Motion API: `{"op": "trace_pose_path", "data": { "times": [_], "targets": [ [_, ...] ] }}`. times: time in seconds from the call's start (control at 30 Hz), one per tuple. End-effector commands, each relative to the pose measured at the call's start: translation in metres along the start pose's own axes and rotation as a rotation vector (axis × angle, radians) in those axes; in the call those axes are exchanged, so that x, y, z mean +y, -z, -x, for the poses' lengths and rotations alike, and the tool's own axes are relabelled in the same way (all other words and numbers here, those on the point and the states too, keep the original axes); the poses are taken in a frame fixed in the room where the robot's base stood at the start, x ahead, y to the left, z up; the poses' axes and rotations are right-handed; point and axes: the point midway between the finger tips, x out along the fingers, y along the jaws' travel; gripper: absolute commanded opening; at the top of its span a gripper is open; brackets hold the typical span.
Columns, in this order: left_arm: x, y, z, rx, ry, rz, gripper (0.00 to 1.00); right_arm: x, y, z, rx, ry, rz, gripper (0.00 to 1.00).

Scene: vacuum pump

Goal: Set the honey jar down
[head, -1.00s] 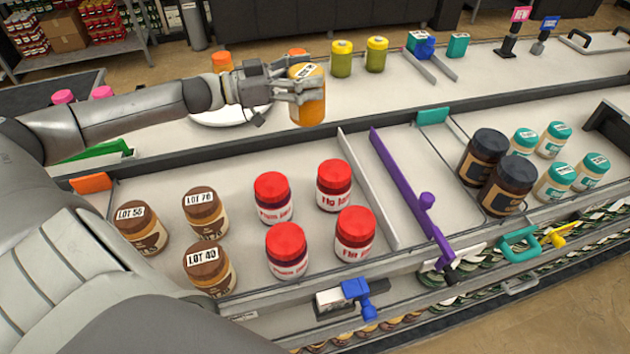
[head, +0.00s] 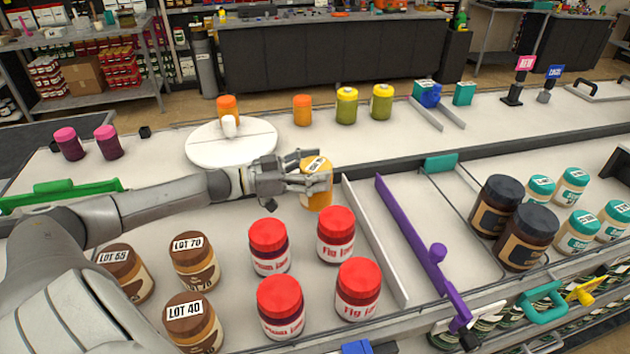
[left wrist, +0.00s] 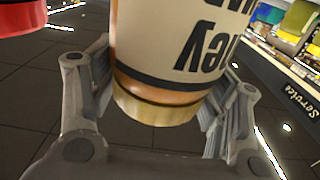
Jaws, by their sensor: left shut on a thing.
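My right gripper is not in view.
Several red-lidded jam jars (head: 336,235) stand just in front. Brown-lidded jars (head: 195,262) are at front left. A white divider (head: 375,240) and a purple divider (head: 415,235) run to the right, with bare shelf between them. A round white plate (head: 205,150) stands behind.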

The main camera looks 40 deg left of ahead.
Motion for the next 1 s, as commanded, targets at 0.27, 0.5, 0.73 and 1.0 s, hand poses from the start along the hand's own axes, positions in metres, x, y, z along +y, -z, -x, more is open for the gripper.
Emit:
{"op": "trace_pose_path", "data": {
  "times": [0.27, 0.5, 0.73, 1.0],
  "targets": [
    [0.0, -0.031, -0.001, 0.004, 0.0, 0.001, 0.3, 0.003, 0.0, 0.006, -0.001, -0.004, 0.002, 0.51],
    [0.001, -0.033, -0.001, 0.002, -0.001, -0.001, 0.3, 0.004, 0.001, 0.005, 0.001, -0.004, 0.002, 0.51],
    [0.001, -0.037, 0.0, -0.001, -0.001, 0.001, 0.86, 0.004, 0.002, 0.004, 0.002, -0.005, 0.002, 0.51],
    [0.001, -0.037, 0.0, -0.001, -0.001, 0.001, 0.91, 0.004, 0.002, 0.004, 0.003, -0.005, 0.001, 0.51]
  ]
}}
